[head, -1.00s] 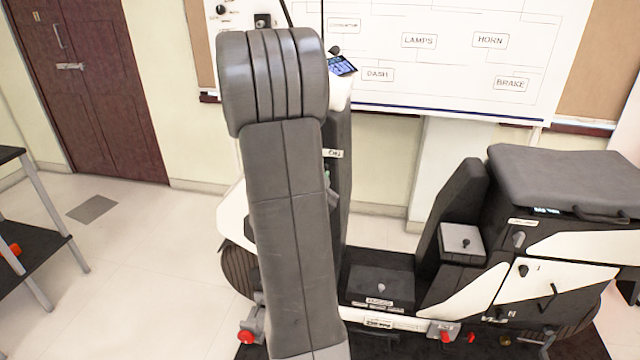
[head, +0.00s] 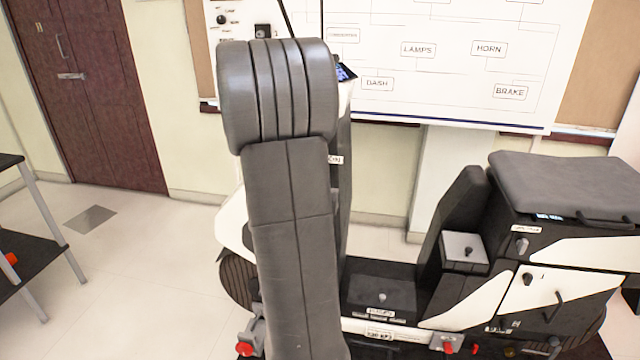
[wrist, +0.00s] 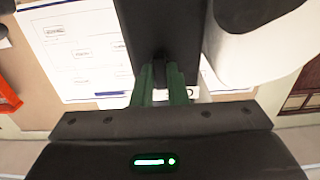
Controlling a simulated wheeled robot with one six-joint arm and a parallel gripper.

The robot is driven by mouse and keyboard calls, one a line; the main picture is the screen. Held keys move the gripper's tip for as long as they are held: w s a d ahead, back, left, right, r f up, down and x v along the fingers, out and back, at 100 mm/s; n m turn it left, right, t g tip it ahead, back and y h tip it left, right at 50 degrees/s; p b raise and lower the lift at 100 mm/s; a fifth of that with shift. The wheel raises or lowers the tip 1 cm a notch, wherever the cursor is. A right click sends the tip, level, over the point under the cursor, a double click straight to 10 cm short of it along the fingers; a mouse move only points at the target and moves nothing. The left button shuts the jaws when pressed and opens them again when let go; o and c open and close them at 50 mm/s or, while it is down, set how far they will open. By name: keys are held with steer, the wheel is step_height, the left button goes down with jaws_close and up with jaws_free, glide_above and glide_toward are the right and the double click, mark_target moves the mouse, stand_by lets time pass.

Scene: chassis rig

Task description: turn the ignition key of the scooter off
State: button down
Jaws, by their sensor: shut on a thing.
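The scooter stands side-on, its black and white rear body (head: 560,285) at the right. My arm covers much of its front column (head: 345,190), and an ON label (head: 335,160) shows beside the arm. In the wrist view my gripper (wrist: 162,88) has its green fingers close together at the black scooter panel (wrist: 165,22). They are shut on a small dark piece, the ignition key (wrist: 161,66), of which only a little shows. Its turn angle cannot be told. The head view hides my gripper and the key behind my arm.
A whiteboard (head: 450,95) with labelled boxes hangs on the wall behind. A dark shelf table (head: 30,235) stands at the left edge. The pale floor between it and the scooter is clear. A white rounded scooter part (wrist: 255,50) is close right of the fingers.

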stand_by(0.4)
steer(key=c, duration=1.4)
jaws_free()
steer(key=shift+c, duration=0.2)
steer(key=s+a+b, duration=0.1)
steer(key=s+a, duration=0.1)
steer(key=s, duration=1.1)
steer(key=shift+s+a, duration=0.3)
steer(key=shift+a, duration=0.05)
steer(key=w+d+p, duration=0.1)
steer(key=w+d, duration=0.1)
steer(key=w, duration=1.1)
steer(key=shift+w+d, duration=0.3)
steer(key=shift+d, duration=0.05)
